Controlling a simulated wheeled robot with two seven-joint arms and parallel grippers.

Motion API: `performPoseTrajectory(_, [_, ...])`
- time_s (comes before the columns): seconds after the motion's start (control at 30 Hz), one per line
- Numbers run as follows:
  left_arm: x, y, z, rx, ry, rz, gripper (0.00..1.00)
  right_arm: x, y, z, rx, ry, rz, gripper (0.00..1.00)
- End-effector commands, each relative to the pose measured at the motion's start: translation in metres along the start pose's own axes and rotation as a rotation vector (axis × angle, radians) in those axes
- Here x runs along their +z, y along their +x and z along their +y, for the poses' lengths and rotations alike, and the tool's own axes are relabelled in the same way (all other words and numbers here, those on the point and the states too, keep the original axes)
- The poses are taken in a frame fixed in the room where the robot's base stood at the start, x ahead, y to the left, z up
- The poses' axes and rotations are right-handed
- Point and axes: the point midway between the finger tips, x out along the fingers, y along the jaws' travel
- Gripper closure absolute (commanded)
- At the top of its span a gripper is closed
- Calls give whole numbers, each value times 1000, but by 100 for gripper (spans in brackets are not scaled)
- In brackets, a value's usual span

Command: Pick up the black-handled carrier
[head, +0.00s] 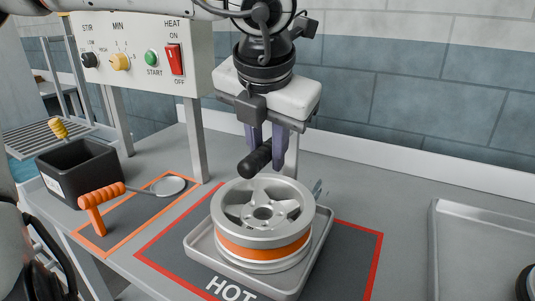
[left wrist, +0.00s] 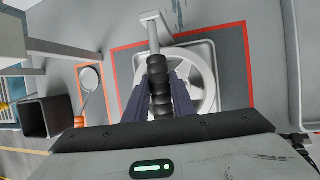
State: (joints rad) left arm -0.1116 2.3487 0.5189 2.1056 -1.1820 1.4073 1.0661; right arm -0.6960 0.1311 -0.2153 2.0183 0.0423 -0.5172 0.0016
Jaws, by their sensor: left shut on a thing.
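My left gripper (head: 262,145) hangs over the wheel and is shut on the black handle of the carrier (head: 256,160). In the left wrist view the ribbed black handle (left wrist: 158,88) lies between the two dark fingers, and a grey metal shaft (left wrist: 153,36) runs from it to a plate at the top. A silver spoked wheel (head: 262,210) with an orange band sits in a shallow grey tray (head: 198,246) below the gripper. I cannot tell whether the carrier touches the wheel. My right gripper is not in view.
The tray stands on a red-bordered "HOT" mat (head: 355,250). To the left are an orange-handled tool (head: 100,200) on an orange-bordered mat and a black bin (head: 78,170). A control panel (head: 140,52) on posts rises behind. A metal tray (head: 480,240) lies at right.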

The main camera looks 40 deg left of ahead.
Motion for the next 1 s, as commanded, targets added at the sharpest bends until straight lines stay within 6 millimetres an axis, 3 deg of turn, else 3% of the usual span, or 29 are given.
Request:
performPoseTrajectory(0.27, [-22,-14,-13,2,1,-12,100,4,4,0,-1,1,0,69])
performPoseTrajectory(0.7, [-102,-55,-54,3,0,-12,100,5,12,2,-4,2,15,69])
performPoseTrajectory(1.0, [-131,-70,-69,0,-1,-7,100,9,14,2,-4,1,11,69])
